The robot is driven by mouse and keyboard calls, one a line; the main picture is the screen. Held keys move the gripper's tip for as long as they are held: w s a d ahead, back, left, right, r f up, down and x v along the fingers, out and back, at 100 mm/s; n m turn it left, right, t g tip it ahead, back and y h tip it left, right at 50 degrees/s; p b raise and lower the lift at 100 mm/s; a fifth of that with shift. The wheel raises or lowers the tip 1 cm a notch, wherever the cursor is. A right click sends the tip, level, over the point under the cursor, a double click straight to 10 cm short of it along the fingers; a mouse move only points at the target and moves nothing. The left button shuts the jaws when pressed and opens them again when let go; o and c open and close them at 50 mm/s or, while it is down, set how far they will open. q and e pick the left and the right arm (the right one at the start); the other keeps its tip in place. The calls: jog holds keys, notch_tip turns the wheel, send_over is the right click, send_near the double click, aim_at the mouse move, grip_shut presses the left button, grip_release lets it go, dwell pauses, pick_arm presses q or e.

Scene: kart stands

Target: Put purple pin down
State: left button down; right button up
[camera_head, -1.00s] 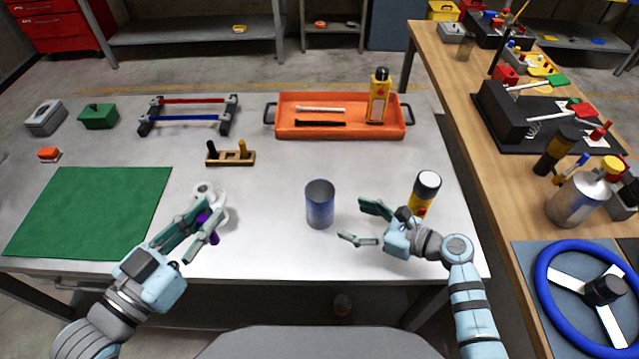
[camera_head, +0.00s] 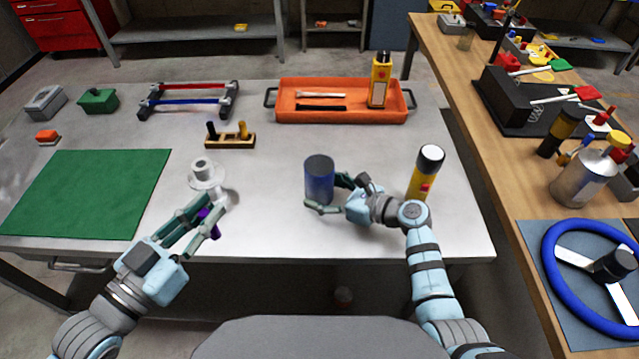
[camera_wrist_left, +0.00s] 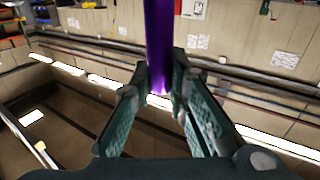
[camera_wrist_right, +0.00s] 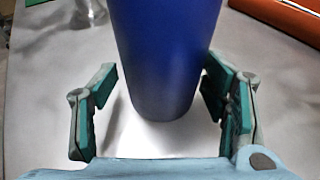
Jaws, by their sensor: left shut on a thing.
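The purple pin (camera_head: 209,222) is held in my left gripper (camera_head: 208,213), which is shut on it near the table's front edge. In the left wrist view the purple pin (camera_wrist_left: 160,42) stands up between the closed fingertips. A pale grey round part (camera_head: 204,174) with a raised hub stands just behind this gripper. My right gripper (camera_head: 334,194) is open at the blue can (camera_head: 319,180). In the right wrist view the can (camera_wrist_right: 165,60) lies between the spread fingers, with gaps beside it.
A green mat (camera_head: 88,193) lies at left. A yellow bottle with a white cap (camera_head: 426,175) stands close to the right arm. An orange tray (camera_head: 340,116) and a rack of bars (camera_head: 190,100) are at the back.

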jog(key=shift+c, duration=1.4)
pick_arm(q)
jog(key=shift+w, duration=0.15)
pick_arm(e)
jog(key=shift+f, duration=0.15)
jog(key=c, duration=0.5)
pick_arm(q)
jog(key=shift+f, duration=0.1)
pick_arm(e)
jog(key=shift+o, duration=0.2)
